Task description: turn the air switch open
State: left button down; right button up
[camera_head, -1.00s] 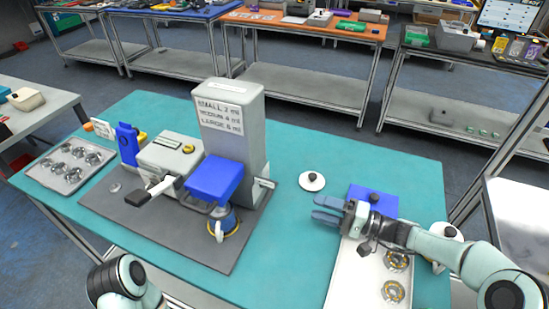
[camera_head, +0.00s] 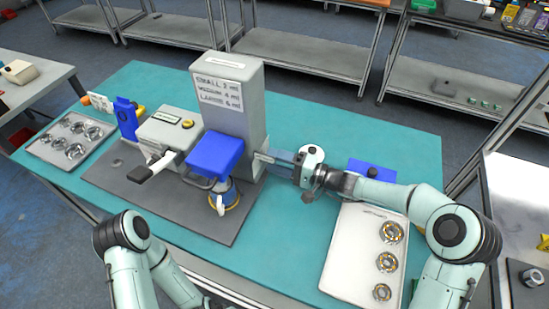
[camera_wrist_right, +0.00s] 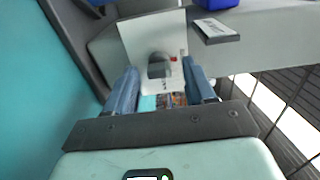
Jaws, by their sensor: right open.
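The air switch (camera_wrist_right: 159,66) is a grey knob on a white panel with a small red mark beside it, seen in the right wrist view. It appears to be on the right side of the tall grey machine (camera_head: 241,115), where my gripper hides it in the head view. My right gripper (camera_head: 276,158) is open beside the machine's lower right side. In the right wrist view, the blue-grey fingers of my right gripper (camera_wrist_right: 163,88) are spread left and right, with the knob ahead between them and no grip on it. My left gripper is out of view.
The machine stands on a dark base plate (camera_head: 200,225) on the teal table (camera_head: 350,133). A blue block (camera_head: 217,153) juts from its front. A white tray (camera_head: 345,280) with metal rings lies at right; a blue box (camera_head: 372,167) is behind my right arm.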

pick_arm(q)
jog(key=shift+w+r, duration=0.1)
pick_arm(e)
jog(key=shift+w+a, duration=0.15)
jog(key=shift+a, duration=0.2)
